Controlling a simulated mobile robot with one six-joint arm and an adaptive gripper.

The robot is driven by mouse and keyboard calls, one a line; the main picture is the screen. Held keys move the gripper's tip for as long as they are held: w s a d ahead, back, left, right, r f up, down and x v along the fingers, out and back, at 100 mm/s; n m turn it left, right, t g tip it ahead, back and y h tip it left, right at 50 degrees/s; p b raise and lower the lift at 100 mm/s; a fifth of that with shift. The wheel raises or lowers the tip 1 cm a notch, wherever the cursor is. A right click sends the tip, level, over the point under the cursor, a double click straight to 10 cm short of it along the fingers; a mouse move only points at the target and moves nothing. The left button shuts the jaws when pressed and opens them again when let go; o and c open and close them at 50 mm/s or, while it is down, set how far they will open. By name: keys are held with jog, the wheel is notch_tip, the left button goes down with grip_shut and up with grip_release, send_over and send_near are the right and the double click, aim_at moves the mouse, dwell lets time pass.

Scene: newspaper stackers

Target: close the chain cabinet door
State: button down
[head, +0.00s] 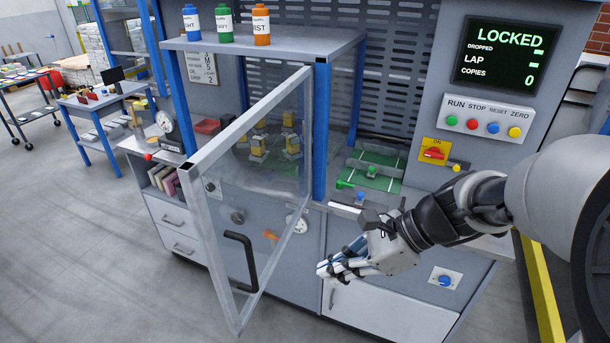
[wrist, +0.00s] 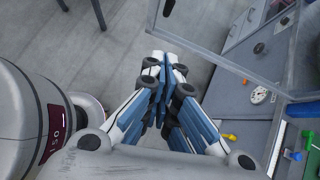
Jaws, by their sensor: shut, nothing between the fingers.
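The chain cabinet door (head: 228,133) is a clear panel in a grey frame, hinged at the blue post on its right. It stands open, swung out toward me, with a black handle (head: 246,262) low on its outer side. Several yellow parts (head: 257,148) show through the panel. My gripper (head: 322,270) is shut and empty, in front of the cabinet to the right of the door and apart from it. In the wrist view my gripper (wrist: 164,58) points at the floor, and the door frame (wrist: 235,66) crosses the upper right.
A control panel (head: 487,118) and a screen reading LOCKED (head: 505,54) stand at the right. Three bottles (head: 225,24) sit on the shelf above the cabinet. A blue-legged side table (head: 100,101) is at the left. The floor (head: 90,250) left of the door is clear.

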jog(key=a+r+b+x, duration=0.2)
jog(key=b+x, duration=0.3)
jog(key=x, duration=0.8)
jog(key=shift+w, duration=0.15)
